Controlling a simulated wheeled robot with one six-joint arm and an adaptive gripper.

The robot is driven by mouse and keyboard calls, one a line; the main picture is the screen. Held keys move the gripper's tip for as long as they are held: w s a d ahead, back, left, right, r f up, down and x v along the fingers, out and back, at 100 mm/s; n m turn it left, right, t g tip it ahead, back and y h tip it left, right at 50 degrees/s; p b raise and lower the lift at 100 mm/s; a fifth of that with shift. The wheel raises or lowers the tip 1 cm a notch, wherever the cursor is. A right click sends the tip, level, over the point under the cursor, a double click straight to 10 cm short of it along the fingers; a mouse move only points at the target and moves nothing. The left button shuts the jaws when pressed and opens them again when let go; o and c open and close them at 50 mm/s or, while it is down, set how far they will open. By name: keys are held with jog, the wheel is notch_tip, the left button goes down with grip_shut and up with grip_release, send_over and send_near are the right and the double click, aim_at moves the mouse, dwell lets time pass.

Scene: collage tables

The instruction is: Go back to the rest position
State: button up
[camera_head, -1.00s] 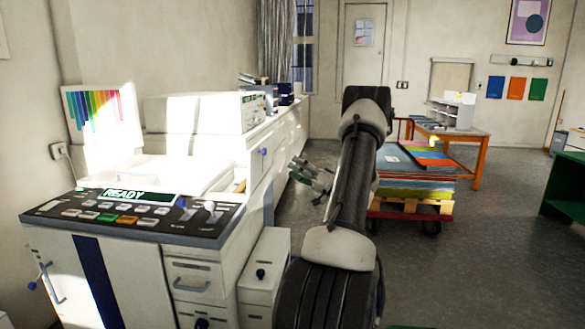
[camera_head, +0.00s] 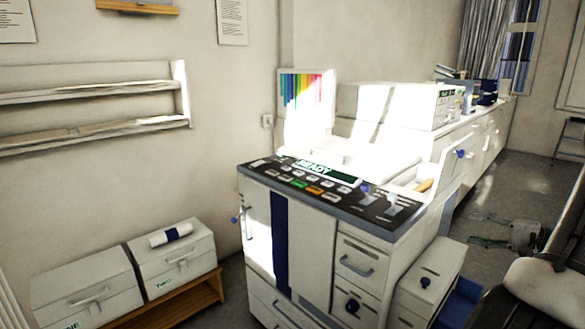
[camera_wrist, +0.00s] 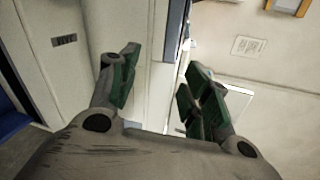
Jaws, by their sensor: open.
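My gripper (camera_head: 482,231) shows at the right of the head view, low in front of the grey floor. In the wrist view my gripper (camera_wrist: 160,88) has its green-padded fingers spread apart with nothing between them. My arm runs off the lower right corner of the head view. The white machine (camera_head: 310,235) with a dark control panel and a lit READY display stands to the left of the gripper, and they look apart.
A low wooden bench (camera_head: 180,302) with two white boxes stands at the lower left. A white cabinet (camera_head: 430,285) stands beside the machine. A white counter (camera_head: 482,150) runs along the wall behind. Wall shelves (camera_head: 90,108) hang at left. Bare floor (camera_head: 500,185) lies right of the counter.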

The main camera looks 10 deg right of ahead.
jog(key=s+a+r+n+g+h, duration=0.1)
jog(key=s+a+r+g+h, duration=0.15)
jog(key=s+a+g, duration=0.4)
jog(key=s+a+r+n+g+h, duration=0.1)
jog(key=s+a+r+n+g, duration=0.15)
jog(key=s+a+g, duration=0.35)
jog(key=s+a+r+n+t+h, duration=0.4)
jog(key=s+a+r+n+h, duration=0.2)
jog(key=a+r+n, duration=0.3)
notch_tip(320, 180, up, 4)
jog(key=shift+s+a+r+t, duration=0.1)
jog(key=shift+s+a+t, duration=0.25)
jog(key=shift+s+a, duration=0.45)
